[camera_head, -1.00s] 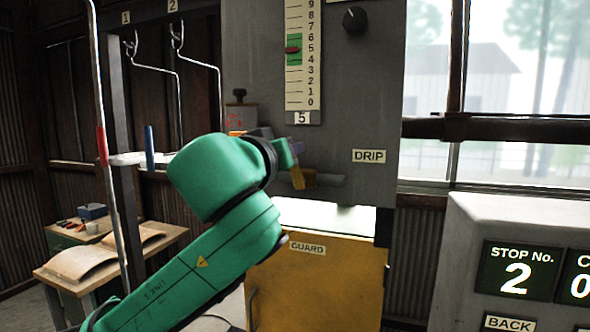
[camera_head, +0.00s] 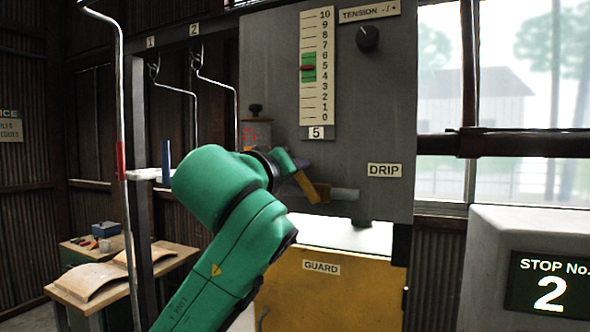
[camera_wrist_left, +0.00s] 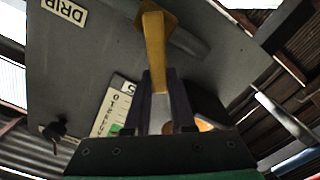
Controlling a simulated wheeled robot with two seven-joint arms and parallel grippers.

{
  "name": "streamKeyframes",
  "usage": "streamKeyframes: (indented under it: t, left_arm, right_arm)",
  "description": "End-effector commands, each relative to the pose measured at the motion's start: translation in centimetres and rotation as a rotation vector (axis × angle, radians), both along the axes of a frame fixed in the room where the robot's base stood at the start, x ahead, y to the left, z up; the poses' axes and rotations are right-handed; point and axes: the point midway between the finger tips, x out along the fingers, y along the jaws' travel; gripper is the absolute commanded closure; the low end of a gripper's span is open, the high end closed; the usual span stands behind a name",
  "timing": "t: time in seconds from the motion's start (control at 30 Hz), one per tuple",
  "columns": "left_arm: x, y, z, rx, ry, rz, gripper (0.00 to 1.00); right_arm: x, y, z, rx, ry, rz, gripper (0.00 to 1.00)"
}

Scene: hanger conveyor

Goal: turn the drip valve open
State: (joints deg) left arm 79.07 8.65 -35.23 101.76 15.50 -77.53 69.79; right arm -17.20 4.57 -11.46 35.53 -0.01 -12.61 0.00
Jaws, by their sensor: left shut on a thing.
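The drip valve's yellow lever (camera_head: 306,187) stands out from a grey pipe stub (camera_head: 345,194) on the machine's grey panel, left of the DRIP label (camera_head: 384,170). The lever slants up and left from its hub. My left gripper (camera_head: 296,170) is at the lever's upper-left end, partly hidden by its own green arm. In the left wrist view, the lever (camera_wrist_left: 155,50) runs down between the two dark fingers of my left gripper (camera_wrist_left: 165,100), which is shut on it. My right gripper is in neither view.
A numbered gauge (camera_head: 315,75) and a black tension knob (camera_head: 368,39) sit above on the panel. A yellow guard (camera_head: 330,290) is below. A control console (camera_head: 530,230) stands at right. Hanging hooks (camera_head: 200,75) and a hanging rod (camera_head: 121,160) are at left.

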Motion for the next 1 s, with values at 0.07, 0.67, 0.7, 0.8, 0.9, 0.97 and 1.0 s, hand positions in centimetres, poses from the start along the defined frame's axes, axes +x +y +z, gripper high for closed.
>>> streamKeyframes:
  t: [0.07, 0.67, 0.7, 0.8, 0.9, 0.97, 1.0]
  left_arm:
    - [0.0, 0.0, 0.0, 0.000, 0.000, 0.000, 0.70]
    - [-3.6, 1.1, -0.5, -0.002, -0.007, -0.003, 0.47]
    - [-4.7, 1.4, -0.6, -0.002, -0.007, -0.003, 0.47]
    - [-7.7, 2.4, -0.6, -0.002, -0.009, -0.003, 0.47]
    - [-10.4, 3.3, -0.5, -0.001, -0.007, -0.003, 0.47]
    - [-11.8, 3.7, -0.4, -0.001, -0.006, -0.003, 0.47]
    - [-12.4, 4.0, -0.3, -0.001, -0.005, -0.002, 0.47]
  right_arm:
    - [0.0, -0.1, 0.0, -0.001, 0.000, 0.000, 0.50]
    - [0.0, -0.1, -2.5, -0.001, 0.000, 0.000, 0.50]
    - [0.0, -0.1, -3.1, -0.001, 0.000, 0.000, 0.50]
    - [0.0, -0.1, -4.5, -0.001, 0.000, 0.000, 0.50]
    - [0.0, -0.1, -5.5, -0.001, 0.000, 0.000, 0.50]
    - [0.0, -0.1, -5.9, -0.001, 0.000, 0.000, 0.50]
    - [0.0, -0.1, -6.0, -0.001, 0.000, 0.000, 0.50]
